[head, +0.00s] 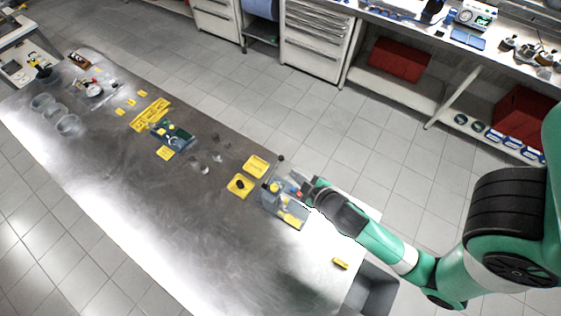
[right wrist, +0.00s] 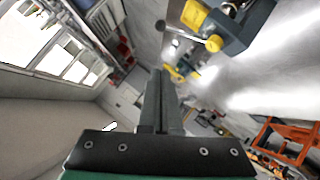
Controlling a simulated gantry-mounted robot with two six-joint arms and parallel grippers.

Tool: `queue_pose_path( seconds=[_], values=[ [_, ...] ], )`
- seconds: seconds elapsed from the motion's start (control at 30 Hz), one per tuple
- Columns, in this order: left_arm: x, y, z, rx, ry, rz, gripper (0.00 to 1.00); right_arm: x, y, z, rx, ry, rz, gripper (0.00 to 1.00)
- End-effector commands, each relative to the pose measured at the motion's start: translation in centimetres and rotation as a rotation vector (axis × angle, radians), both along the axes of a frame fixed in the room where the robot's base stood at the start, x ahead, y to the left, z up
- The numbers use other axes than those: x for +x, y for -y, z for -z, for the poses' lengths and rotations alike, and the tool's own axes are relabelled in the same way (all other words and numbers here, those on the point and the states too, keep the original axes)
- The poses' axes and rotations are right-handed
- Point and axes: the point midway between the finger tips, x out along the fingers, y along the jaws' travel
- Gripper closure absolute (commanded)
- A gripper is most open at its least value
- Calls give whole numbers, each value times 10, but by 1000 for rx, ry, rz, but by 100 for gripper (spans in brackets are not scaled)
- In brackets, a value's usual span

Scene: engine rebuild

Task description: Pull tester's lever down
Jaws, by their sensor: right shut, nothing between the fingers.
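The tester, a grey-blue device with yellow parts (head: 284,210), stands near the right end of the long metal table. What looks like the same device shows at the top right of the right wrist view (right wrist: 245,22). My right gripper (head: 306,190) is at the tester's right side in the head view. In the right wrist view its fingers (right wrist: 158,74) are shut and empty, apart from the rod. My left gripper is not in view.
Yellow trays (head: 256,166) lie just left of the tester. A small yellow piece (head: 340,263) lies near the table's right end, with a grey bin (head: 374,290) beside it. The table's front-left stretch is bare. A bench with red bins (head: 398,60) stands behind.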

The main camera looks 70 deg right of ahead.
Motion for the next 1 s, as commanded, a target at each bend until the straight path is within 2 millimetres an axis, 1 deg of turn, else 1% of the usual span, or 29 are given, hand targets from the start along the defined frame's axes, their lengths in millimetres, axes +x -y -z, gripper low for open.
queue_pose_path(
  seconds=[0.3,0.43,0.57,0.9,1.0],
  values=[
    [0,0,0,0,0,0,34,1,2,0,1,3,4,100],
    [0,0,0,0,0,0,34,8,6,3,0,5,5,100],
    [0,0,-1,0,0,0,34,22,16,14,0,4,8,100],
    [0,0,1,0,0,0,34,74,52,53,1,5,5,100],
    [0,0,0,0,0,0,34,72,61,68,2,2,7,100]
  ],
)
